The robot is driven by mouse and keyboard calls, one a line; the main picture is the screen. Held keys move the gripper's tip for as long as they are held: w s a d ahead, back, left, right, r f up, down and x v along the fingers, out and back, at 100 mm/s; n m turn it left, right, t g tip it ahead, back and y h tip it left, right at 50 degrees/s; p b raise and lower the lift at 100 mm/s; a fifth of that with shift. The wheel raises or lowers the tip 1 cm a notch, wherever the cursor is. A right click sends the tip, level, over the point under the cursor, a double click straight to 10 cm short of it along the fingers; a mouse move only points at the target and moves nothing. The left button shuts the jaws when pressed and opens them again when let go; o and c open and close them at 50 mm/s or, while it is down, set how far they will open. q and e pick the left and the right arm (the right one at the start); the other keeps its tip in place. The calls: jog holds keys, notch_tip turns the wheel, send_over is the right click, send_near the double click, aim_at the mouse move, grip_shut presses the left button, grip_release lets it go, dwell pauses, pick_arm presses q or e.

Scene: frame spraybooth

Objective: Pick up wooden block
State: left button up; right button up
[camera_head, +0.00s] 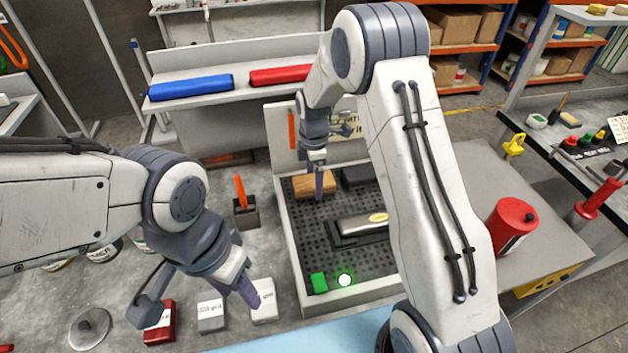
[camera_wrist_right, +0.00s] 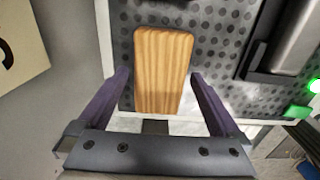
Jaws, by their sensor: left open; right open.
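The wooden block (camera_head: 301,188) is a light brown, striped slab lying on the dark perforated bed of a white-walled tray (camera_head: 292,262), at its far left corner. In the right wrist view the block (camera_wrist_right: 162,65) lies lengthwise between the fingers. My right gripper (camera_head: 319,178) is open over the block, with one purple finger on each side of its nearer part. I cannot tell whether the fingers touch it. In the head view the gripper hides part of the block. My left gripper (camera_head: 198,300) is open and empty above the table at the lower left.
A grey metal piece (camera_head: 362,224), a green block (camera_head: 319,283) and a glowing green light (camera_head: 344,280) are in the tray. A red canister (camera_head: 511,226) stands right. A holder (camera_head: 246,213) stands left of the tray.

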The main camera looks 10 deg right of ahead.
jog(key=shift+f, duration=0.5)
jog(key=c, duration=1.3)
notch_tip(320, 180, up, 4)
jog(key=shift+w+b, duration=0.1)
jog(key=shift+b, duration=0.85)
jog(key=s+d+r+b, duration=0.1)
jog(key=s+d+r, duration=0.1)
jog(key=d, duration=0.1)
jog(key=s+d+r+b, duration=0.1)
jog(key=s+d+r, duration=0.1)
jog(key=s, duration=0.1)
jog(key=s+d+r+b, duration=0.1)
jog(key=s+d+r, duration=0.2)
jog(key=shift+d, duration=0.3)
